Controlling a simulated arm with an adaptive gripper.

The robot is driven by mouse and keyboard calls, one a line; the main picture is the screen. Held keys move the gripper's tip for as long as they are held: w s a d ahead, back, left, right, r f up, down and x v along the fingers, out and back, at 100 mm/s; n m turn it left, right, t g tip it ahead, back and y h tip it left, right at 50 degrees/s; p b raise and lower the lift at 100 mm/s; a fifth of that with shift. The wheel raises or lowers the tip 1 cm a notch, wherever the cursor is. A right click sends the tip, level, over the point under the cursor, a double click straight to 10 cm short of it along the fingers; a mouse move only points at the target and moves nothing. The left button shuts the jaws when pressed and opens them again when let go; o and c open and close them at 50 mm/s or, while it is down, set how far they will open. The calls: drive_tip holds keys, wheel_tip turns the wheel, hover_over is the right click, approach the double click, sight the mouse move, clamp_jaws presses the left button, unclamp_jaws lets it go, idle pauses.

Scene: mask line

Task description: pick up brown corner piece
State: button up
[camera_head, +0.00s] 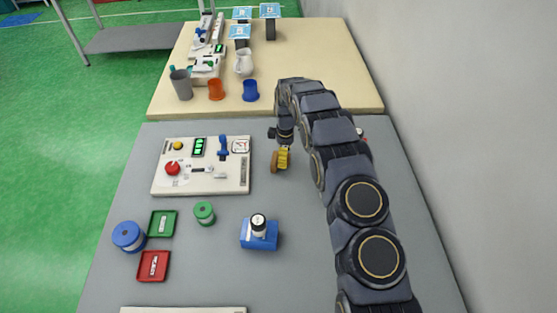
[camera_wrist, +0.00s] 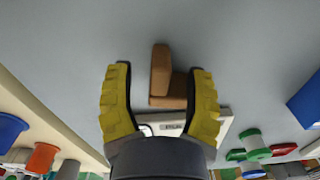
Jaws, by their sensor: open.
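The brown corner piece (camera_wrist: 160,70) is an L-shaped block on the grey table (camera_wrist: 245,60). In the wrist view it lies between and slightly beyond the two yellow fingers of my gripper (camera_wrist: 160,75). The fingers are apart, with a gap on each side of the piece, and do not grip it. In the head view my gripper (camera_head: 284,157) is low over the table, right of the control panel, and the brown piece (camera_head: 275,162) shows at its left side, partly hidden.
The white control panel (camera_head: 240,182) is close on the left. A blue block (camera_head: 259,240) with a black-and-white cylinder, a green spool (camera_head: 204,211), a blue spool (camera_head: 128,236) and green (camera_head: 162,224) and red (camera_head: 153,266) trays lie nearer. Cups stand on the beige table (camera_head: 310,65).

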wheel_tip(320, 180, down, 2)
drive_tip(key=shift+f, duration=0.1)
clamp_jaws()
